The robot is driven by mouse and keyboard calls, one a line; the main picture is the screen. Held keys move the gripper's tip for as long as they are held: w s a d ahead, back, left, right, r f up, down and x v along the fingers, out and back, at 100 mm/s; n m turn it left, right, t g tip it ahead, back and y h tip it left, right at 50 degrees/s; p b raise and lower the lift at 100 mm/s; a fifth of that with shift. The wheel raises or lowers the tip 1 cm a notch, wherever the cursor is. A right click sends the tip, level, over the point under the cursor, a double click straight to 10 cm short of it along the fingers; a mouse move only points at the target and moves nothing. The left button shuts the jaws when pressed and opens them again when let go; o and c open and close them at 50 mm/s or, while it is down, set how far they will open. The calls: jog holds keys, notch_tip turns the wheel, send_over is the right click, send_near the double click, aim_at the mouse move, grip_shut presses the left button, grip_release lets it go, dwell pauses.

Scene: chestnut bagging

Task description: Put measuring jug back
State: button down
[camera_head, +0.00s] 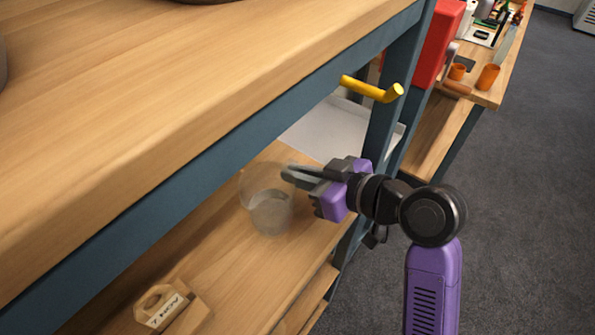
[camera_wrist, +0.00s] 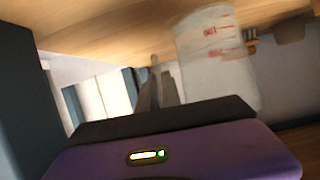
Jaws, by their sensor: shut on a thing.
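The measuring jug (camera_head: 270,207) is a clear, see-through vessel over the wooden lower shelf (camera_head: 225,245) in the head view. In the wrist view the jug (camera_wrist: 218,60) shows red graduation marks and looks blurred. My gripper (camera_head: 290,175) reaches in from the right, level, and is shut on the jug near its upper right side. In the wrist view the fingers (camera_wrist: 158,90) lie against the jug's left side. I cannot tell whether the jug's base touches the shelf.
The upper wooden shelf (camera_head: 150,90) with its blue-grey frame overhangs the lower shelf. A yellow hook (camera_head: 372,90) sticks out from the frame. A wooden block with a label (camera_head: 168,310) lies at the front left. A pale tray (camera_head: 325,130) is behind the jug.

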jog(key=shift+f, duration=0.15)
jog(key=c, duration=1.5)
grip_release()
jog(key=shift+r, duration=0.25)
jog(key=v, duration=1.2)
jog(key=shift+f, duration=0.15)
